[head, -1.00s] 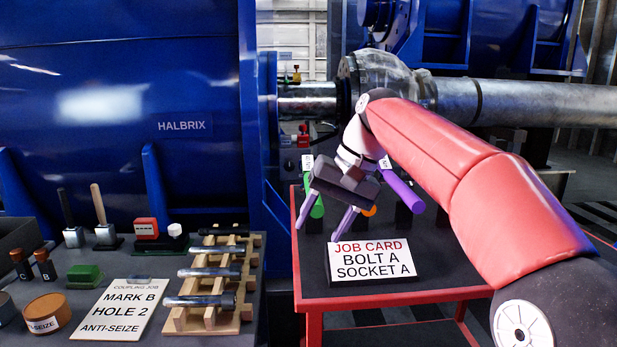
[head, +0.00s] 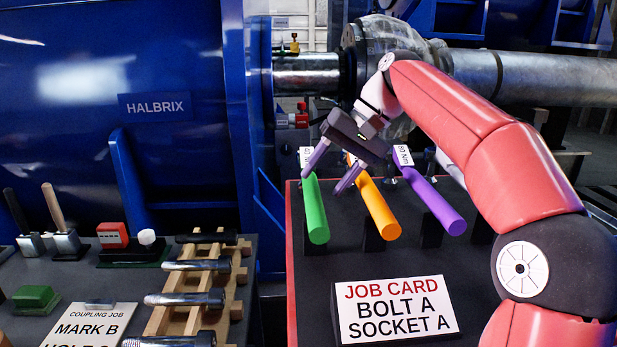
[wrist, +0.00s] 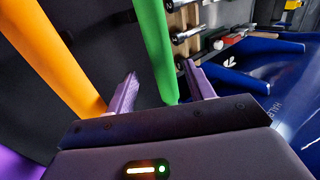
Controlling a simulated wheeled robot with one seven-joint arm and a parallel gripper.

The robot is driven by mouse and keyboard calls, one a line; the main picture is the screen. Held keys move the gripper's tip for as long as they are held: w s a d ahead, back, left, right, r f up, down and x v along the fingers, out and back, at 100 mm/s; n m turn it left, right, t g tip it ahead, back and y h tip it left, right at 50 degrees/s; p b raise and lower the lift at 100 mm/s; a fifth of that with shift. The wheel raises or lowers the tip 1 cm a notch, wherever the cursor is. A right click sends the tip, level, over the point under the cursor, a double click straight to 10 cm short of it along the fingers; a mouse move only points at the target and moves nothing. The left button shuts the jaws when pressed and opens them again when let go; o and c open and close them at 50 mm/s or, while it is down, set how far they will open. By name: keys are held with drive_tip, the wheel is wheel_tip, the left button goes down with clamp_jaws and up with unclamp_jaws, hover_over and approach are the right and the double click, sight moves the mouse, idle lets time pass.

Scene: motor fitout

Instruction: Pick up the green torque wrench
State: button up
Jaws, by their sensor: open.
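The green torque wrench (head: 314,212) stands tilted in a dark holder on the red-edged cart, the leftmost of three coloured wrenches. My gripper (head: 333,178) is open above and beside its upper part, with its two purple fingers pointing down and to the left. In the wrist view, the green wrench (wrist: 154,45) runs down between the two fingers (wrist: 163,92), nearer the right one at its lower end. I cannot tell whether either finger touches it. The wrench's far upper end is partly hidden behind my gripper.
The orange wrench (head: 379,212) stands close to the right of the green one, and the purple wrench (head: 437,205) stands farther right. A job card (head: 395,310) stands at the cart's front. A bench with bolts on a wooden rack (head: 187,299) lies left. A blue housing (head: 110,110) rises behind.

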sight(306, 199)
drive_tip(key=b+x, duration=0.1)
drive_tip(key=x, duration=0.5)
drive_tip(key=shift+w+a+f, duration=0.15)
drive_tip(key=shift+w+a, duration=0.05)
drive_tip(key=shift+a, duration=0.05)
clamp_jaws()
